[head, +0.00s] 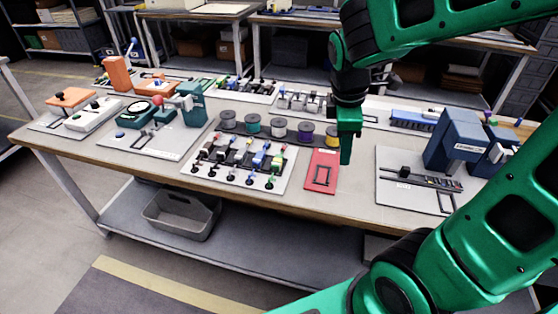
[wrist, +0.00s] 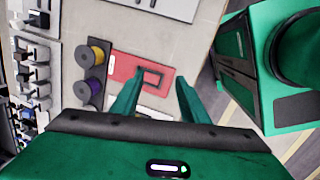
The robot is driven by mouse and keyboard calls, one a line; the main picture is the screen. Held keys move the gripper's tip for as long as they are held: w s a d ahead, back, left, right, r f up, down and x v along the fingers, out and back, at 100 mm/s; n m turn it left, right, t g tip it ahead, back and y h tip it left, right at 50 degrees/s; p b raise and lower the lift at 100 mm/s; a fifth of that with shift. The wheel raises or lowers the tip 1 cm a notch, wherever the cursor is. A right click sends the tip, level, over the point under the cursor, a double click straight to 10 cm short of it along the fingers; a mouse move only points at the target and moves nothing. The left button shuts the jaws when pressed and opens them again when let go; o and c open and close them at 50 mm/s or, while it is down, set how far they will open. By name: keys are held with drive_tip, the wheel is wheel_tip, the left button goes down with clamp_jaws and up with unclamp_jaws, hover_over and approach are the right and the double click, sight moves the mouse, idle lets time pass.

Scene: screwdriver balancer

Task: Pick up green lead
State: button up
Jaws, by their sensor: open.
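The green lead (head: 274,171) lies at the right end of a row of several coloured leads on a white board (head: 210,179) at the front of the workbench. It does not show clearly in the wrist view. My gripper (head: 346,155) hangs above the bench to the right of that lead, near the red plate. In the wrist view its two green fingers (wrist: 157,92) stand apart with nothing between them. The red plate (head: 315,182) with a dark rectangular outline lies to the right of the white board; it also shows ahead of my fingers in the wrist view (wrist: 124,68).
Several wire spools (head: 279,128) stand in a row behind the board; a yellow one (wrist: 97,53) and a purple one (wrist: 90,93) show in the wrist view. A blue machine (head: 458,140) stands to the right. A green press (head: 192,104) stands to the left. A grey bin (head: 182,214) sits below.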

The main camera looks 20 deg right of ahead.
drive_tip(key=w+a+f+n+t, duration=0.1)
drive_tip(key=w+a+n, duration=0.6)
drive_tip(key=a+n, duration=0.15)
drive_tip(key=n+t, duration=0.1)
drive_tip(key=n, duration=0.7)
approach(277, 161)
drive_tip(key=x, duration=0.8)
drive_tip(key=shift+f, duration=0.25)
drive_tip(key=shift+c, duration=0.3)
clamp_jaws()
